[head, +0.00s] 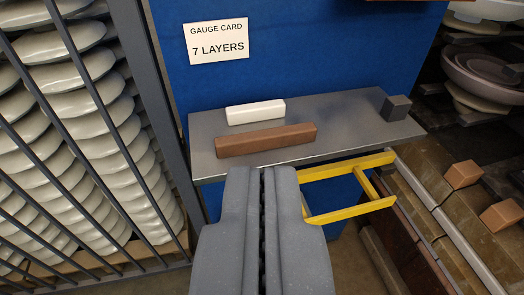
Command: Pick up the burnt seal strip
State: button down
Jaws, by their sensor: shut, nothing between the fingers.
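A brown bar (265,140) and a shorter white bar (255,112) lie on a grey shelf (340,125) in front of a blue panel. The brown bar is nearer to me. Neither bar is labelled, and I cannot tell for sure which one is the burnt seal strip. My gripper (263,172) is shut and empty. Its tips point at the shelf's front edge, just below the brown bar in the picture. I cannot tell how far it is from the shelf.
A dark grey cube (395,107) sits at the shelf's right end. A yellow frame (350,211) juts out right of my gripper. Stacked pale discs (75,80) stand behind bars at left. A card (216,41) reads "GAUGE CARD 7 LAYERS". Brown blocks (463,174) lie at right.

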aim_at(231, 145)
jog(key=u, duration=0.05)
jog(key=i, duration=0.9)
jog(key=u, duration=0.35)
